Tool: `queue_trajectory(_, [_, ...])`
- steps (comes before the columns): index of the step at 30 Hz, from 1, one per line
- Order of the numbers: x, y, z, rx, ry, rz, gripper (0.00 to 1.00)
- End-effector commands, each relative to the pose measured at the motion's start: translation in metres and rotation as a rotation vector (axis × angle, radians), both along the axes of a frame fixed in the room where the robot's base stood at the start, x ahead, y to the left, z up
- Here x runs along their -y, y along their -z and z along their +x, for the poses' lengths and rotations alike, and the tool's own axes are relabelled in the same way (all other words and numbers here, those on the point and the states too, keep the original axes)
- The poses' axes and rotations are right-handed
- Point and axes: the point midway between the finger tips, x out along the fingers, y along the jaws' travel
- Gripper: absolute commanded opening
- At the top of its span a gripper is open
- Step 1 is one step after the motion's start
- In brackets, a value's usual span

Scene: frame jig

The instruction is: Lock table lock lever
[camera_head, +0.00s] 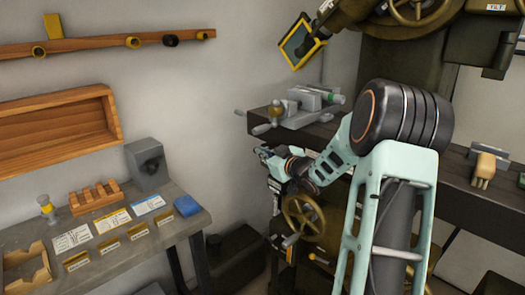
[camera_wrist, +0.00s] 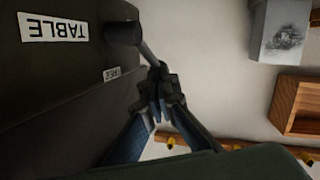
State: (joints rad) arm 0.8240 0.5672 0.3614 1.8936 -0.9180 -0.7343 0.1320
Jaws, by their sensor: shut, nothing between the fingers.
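In the head view my gripper (camera_head: 263,152) is at the left side of the milling machine, below the table (camera_head: 330,132). The lever cannot be made out there.
A vise (camera_head: 305,105) sits on the machine table, with a crank handle at the table's left end. A yellow-brown handwheel (camera_head: 304,216) is just below my gripper. A workbench (camera_head: 150,250) with cards and a wooden rack stands at the left. Open floor space is narrow between them.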

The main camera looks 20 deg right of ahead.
Motion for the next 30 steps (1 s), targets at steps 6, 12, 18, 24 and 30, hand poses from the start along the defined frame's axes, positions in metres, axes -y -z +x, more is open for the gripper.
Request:
queue_trajectory(6, [-0.001, 0.0, 0.001, -0.031, 0.001, -0.01, 0.0])
queue_trajectory(12, [-0.002, -0.002, 0.004, -0.08, -0.002, -0.028, 0.0])
queue_trajectory(18, [-0.004, -0.003, 0.008, -0.17, -0.002, -0.06, 0.0])
queue_trajectory(24, [-0.005, 0.004, 0.013, -0.278, -0.001, -0.101, 0.0])
queue_trajectory(30, [-0.007, 0.014, 0.017, -0.285, 0.0, -0.101, 0.0])
